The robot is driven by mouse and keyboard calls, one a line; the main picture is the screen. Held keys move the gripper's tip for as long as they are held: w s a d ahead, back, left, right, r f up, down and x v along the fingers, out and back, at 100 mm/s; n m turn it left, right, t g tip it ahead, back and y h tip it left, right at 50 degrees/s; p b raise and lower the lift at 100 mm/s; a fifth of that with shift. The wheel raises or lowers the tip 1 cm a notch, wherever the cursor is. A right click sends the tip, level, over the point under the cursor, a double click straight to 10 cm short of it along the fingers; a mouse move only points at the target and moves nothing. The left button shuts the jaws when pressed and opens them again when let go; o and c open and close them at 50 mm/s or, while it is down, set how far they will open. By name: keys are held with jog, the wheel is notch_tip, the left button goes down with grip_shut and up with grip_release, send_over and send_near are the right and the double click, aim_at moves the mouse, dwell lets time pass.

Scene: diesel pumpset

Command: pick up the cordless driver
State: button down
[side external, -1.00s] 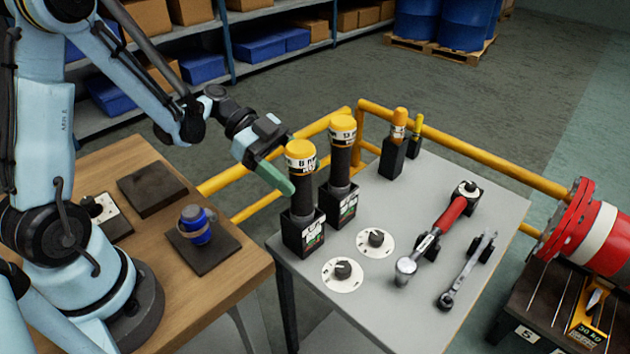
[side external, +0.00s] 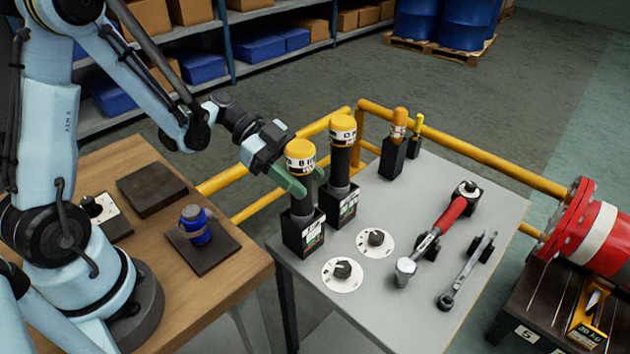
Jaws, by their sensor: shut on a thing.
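Two matching upright tools with yellow caps and black bodies stand in black blocks on the grey table; I take them to be cordless drivers. The nearer driver, marked 8 (side external: 300,157), is on the left. The farther driver, marked 13 (side external: 341,130), is just behind and right of it. My gripper (side external: 307,186) is shut on the nearer driver, with green fingers either side of its neck below the yellow cap. That driver is upright and its lower end is still in its block (side external: 303,238). Part of its neck is hidden by the near finger.
Two round white plates with black knobs (side external: 343,271), a red-handled torque wrench (side external: 440,222) and a spanner (side external: 468,270) lie to the right. An orange-topped tool (side external: 399,125) stands behind. A yellow rail (side external: 465,155) runs along the table's back.

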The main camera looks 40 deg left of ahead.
jog(key=shift+r, duration=0.2)
notch_tip(320, 180, up, 18)
jog(key=shift+f, duration=0.15)
dwell(0.8)
